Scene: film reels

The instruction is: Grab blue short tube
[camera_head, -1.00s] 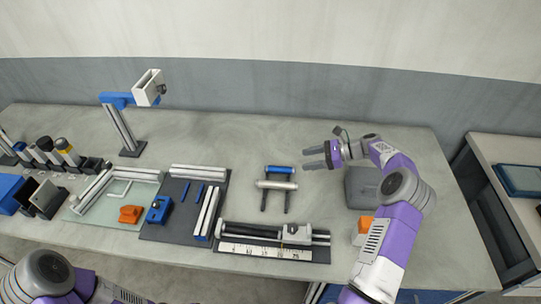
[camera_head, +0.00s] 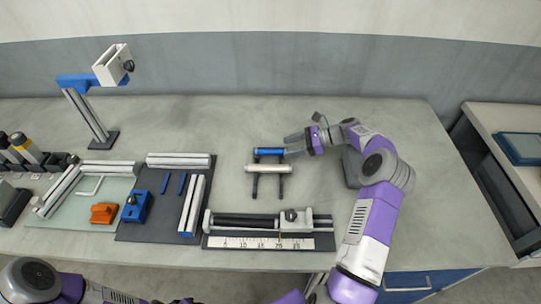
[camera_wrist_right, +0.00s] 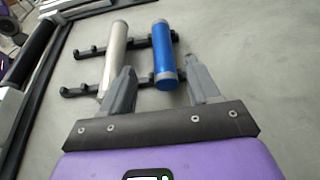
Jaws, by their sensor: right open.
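The blue short tube (camera_head: 269,152) has silver ends and lies across the far part of a small black rack (camera_head: 283,187) on the table. A silver tube (camera_head: 268,169) lies parallel to it, nearer the front. My right gripper (camera_head: 287,147) is open at the right end of the blue tube. In the right wrist view, the blue tube (camera_wrist_right: 162,55) lies ahead, with its near end between the two fingertips (camera_wrist_right: 160,82). The left fingertip reaches between the blue tube and the silver tube (camera_wrist_right: 115,50). My left arm shows at the bottom left, but its gripper is out of view.
A measuring slide with a ruler (camera_head: 262,243) lies in front of the rack. A dark mat (camera_head: 150,232) with blue and silver parts lies left. A lamp-like stand (camera_head: 92,115) stands at back left. The table right of my right arm is clear.

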